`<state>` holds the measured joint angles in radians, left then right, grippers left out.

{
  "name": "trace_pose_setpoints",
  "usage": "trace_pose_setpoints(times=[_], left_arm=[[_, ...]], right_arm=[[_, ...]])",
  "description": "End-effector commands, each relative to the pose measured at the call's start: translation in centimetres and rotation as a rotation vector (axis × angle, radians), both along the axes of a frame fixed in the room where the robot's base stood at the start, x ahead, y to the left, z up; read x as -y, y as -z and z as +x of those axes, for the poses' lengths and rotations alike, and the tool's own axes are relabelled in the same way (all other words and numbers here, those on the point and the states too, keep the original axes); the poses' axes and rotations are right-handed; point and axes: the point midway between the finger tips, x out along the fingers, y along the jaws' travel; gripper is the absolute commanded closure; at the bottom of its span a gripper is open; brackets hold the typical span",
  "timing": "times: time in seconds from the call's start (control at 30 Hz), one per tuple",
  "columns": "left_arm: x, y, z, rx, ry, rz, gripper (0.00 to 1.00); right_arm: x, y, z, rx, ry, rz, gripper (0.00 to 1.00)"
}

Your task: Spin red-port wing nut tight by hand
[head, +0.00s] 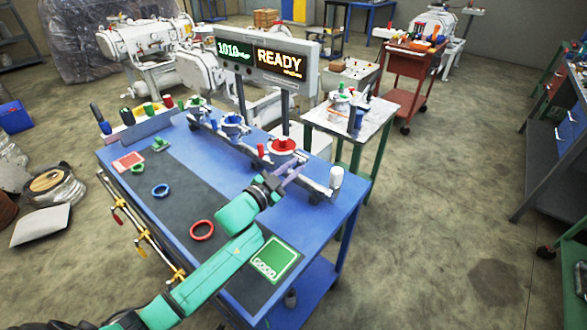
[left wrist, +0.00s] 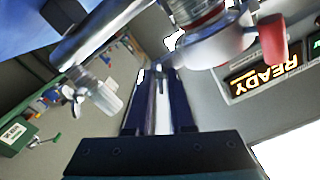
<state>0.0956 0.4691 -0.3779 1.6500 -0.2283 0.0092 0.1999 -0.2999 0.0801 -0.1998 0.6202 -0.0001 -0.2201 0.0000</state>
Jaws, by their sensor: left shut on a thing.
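The red port (head: 283,145) stands on the grey manifold along the blue table, with a metal clamp around its flange. A red knob (head: 262,150) sits at its left. My left gripper (head: 298,172) reaches in from the front right side of the port, and its narrow jaws are shut at the clamp's side. In the left wrist view the jaws (left wrist: 163,78) point up to just below the clamp (left wrist: 222,45). The wing nut between them is mostly hidden by the fingers. The red knob also shows in the left wrist view (left wrist: 273,40). My right gripper is out of view.
Blue port (head: 233,125) and green port (head: 197,106) stand farther left on the manifold. A white knob (head: 336,177) ends it at the right. A red ring (head: 202,230), a blue ring (head: 160,190) and a green GOOD card (head: 272,260) lie in front. The display (head: 278,62) reads READY.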

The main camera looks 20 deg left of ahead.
Motion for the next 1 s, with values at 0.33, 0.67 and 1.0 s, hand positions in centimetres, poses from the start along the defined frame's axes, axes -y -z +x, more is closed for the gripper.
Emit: trace_pose_setpoints(times=[0.33, 0.67, 1.0], left_arm=[[0.01, -0.02, 0.0, 0.01, 0.0, 0.026, 1.0], [0.01, -0.02, 0.0, 0.009, 0.0, 0.023, 0.49], [-0.17, 0.12, -0.46, 0.008, 0.0, 0.023, 0.49]], right_arm=[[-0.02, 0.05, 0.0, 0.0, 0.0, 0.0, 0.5], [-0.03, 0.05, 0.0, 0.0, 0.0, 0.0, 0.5], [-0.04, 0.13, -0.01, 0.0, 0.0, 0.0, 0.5]])
